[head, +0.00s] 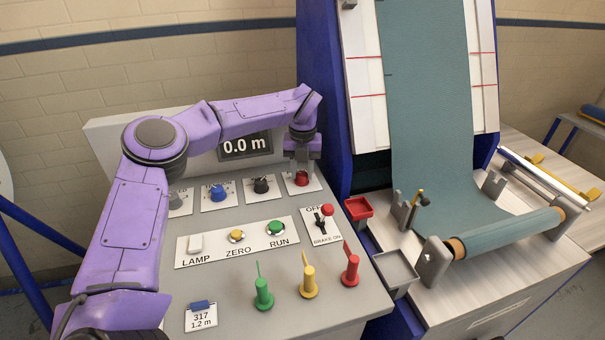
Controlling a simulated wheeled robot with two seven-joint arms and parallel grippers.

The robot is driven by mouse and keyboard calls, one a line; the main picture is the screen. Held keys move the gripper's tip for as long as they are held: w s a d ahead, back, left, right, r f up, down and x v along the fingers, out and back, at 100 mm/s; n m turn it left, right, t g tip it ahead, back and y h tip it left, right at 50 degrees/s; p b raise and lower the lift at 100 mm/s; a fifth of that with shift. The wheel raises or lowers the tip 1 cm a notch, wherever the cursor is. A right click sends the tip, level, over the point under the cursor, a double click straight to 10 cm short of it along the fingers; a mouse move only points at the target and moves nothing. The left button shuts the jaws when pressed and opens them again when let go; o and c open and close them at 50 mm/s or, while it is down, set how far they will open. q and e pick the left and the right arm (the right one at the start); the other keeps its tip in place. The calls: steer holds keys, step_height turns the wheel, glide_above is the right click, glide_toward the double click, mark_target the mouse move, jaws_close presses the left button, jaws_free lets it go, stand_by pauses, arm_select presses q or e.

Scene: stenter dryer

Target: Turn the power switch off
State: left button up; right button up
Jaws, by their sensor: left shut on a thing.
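A red rotary knob (302,180) sits on a white plate at the right end of the row of knobs on the grey console. My left gripper (302,173) points down over this knob and is shut on it. The gripper hides the top of the knob and most of its plate, so I cannot read its label or its setting. No label reading "power" is legible. My right gripper is not in view.
Black (261,186), blue (217,193) and grey (179,202) knobs stand left of the red one. In front are a LAMP, ZERO and RUN button strip (212,253), a brake lever (320,220) and green, yellow and red pegs. A teal fabric roll (510,232) lies right.

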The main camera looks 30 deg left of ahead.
mark_target(302, 173)
arm_select(q)
steer(key=shift+s+f, duration=0.1)
steer(key=shift+f, duration=0.1)
stand_by(0.4)
steer(key=o, duration=1)
steer(key=shift+o, duration=0.2)
steer(key=shift+a, duration=0.1)
step_height(302, 173, up, 10)
steer(key=shift+r, duration=0.25)
